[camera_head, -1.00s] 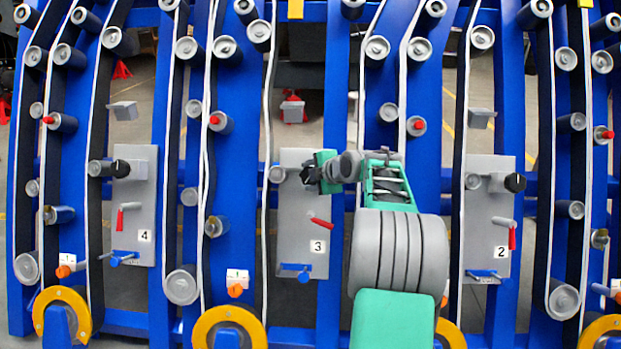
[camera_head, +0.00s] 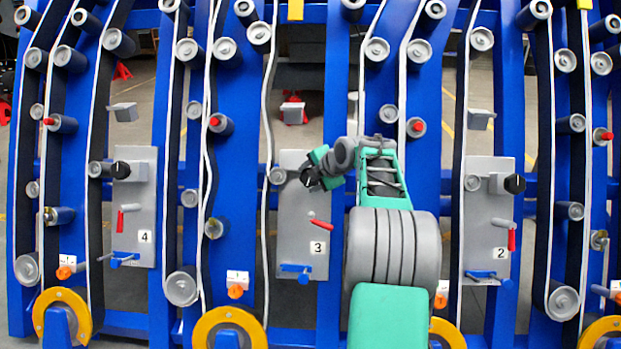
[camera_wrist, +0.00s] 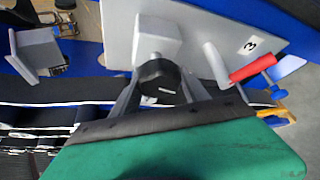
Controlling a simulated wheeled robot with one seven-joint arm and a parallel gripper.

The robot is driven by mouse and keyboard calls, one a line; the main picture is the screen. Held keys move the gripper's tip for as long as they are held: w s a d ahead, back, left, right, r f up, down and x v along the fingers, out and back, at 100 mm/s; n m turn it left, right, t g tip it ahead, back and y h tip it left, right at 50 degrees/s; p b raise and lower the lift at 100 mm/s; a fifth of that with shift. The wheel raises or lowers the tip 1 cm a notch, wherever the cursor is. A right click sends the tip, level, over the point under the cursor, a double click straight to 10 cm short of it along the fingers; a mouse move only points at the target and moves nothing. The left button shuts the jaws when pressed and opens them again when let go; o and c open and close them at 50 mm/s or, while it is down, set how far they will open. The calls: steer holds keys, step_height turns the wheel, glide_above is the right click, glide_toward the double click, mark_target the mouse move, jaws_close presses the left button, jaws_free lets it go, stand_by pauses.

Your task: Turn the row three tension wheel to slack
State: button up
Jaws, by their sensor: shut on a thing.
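The row three plate (camera_head: 295,225) is grey and labelled 3, with its black tension wheel (camera_head: 308,176) near the top. In the wrist view the wheel (camera_wrist: 158,72) is a black knob on a grey block (camera_wrist: 158,38). My gripper (camera_head: 314,178) is at this wheel, its dark fingers on either side of the knob, shut on it. In the head view the gripper is tilted and partly hides the wheel. The white belt (camera_head: 266,120) left of the plate bends slightly in its upper part.
A red-handled lever (camera_head: 320,224) and a blue handle (camera_head: 296,268) sit lower on the same plate. Similar plates 4 (camera_head: 144,200) and 2 (camera_head: 488,240) stand to the left and right, on blue uprights with rollers and belts.

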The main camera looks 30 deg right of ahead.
steer(key=o, duration=1.1)
steer(key=shift+s+d+f, duration=0.1)
steer(key=shift+d, duration=0.05)
steer(key=shift+o, duration=1.4)
steer(key=p+v, duration=0.1)
steer(key=v, duration=0.6)
steer(key=shift+s+r+p, duration=0.25)
steer(key=shift+r+p, duration=0.1)
steer(key=shift+p, duration=0.05)
